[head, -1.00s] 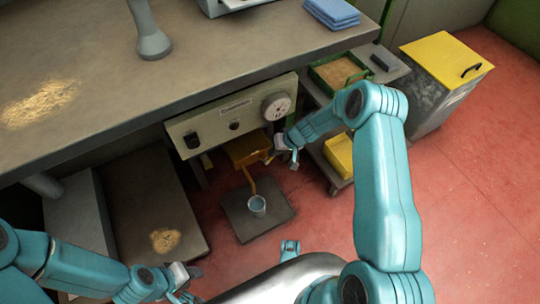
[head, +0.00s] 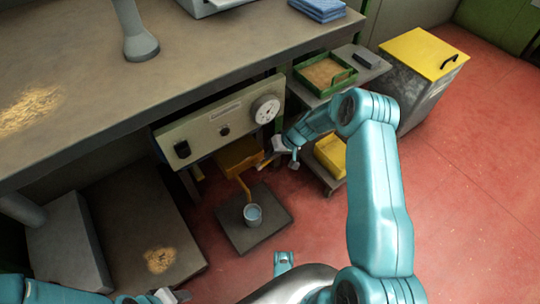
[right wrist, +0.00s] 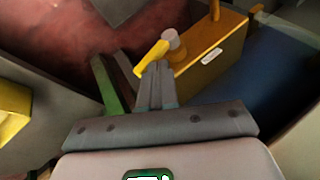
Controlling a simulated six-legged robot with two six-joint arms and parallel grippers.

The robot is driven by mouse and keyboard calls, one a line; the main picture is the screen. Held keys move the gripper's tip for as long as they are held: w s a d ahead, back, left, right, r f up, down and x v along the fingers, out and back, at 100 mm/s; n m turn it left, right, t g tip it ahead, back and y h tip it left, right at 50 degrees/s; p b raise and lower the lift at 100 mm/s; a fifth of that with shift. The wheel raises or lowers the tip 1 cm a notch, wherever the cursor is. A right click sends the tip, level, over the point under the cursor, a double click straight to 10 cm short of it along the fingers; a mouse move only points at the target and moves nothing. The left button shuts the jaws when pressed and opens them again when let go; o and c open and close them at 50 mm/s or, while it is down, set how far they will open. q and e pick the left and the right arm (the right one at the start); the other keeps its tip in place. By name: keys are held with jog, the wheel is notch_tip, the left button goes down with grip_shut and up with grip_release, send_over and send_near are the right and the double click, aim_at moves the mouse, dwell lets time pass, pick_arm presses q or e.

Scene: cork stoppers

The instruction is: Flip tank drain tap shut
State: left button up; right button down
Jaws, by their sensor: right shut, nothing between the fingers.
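The orange tank (head: 238,153) hangs under the bench's control panel, and an orange pipe (head: 245,187) runs down from it. In the right wrist view the tank (right wrist: 222,47) has a yellow tap lever (right wrist: 151,56) beside a grey round stub (right wrist: 173,41). My right gripper (head: 265,161) is at the tank's right side. In the wrist view its fingers (right wrist: 155,68) are shut together and empty, with the tips right at the lever; I cannot tell whether they touch. My left gripper (head: 174,296) shows only partly at the bottom edge.
A light blue cup (head: 253,215) stands on a dark floor plate (head: 275,204) below the pipe. The control panel (head: 205,134) is just above the tank. A shelf cart with a yellow bin (head: 331,156) stands close to the right. Red floor (head: 450,200) is open at right.

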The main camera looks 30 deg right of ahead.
pick_arm(q)
jog(key=shift+d+f+b, duration=0.15)
jog(key=shift+f+b, duration=0.5)
jog(key=shift+f, duration=0.05)
pick_arm(e)
jog(key=shift+a+f, duration=0.45)
jog(key=shift+a, duration=0.35)
pick_arm(q)
jog(key=r+p, duration=0.1)
jog(key=s+r+p, duration=0.1)
jog(key=r+p, duration=0.2)
jog(key=shift+s+d+r+p, duration=0.2)
jog(key=shift+d+p, duration=0.1)
jog(key=shift+p, duration=0.1)
pick_arm(e)
jog(key=w+d+v, duration=0.1)
jog(key=d+v, duration=0.1)
jog(key=v, duration=1)
jog(key=shift+s+f, duration=0.1)
jog(key=shift+f, duration=0.05)
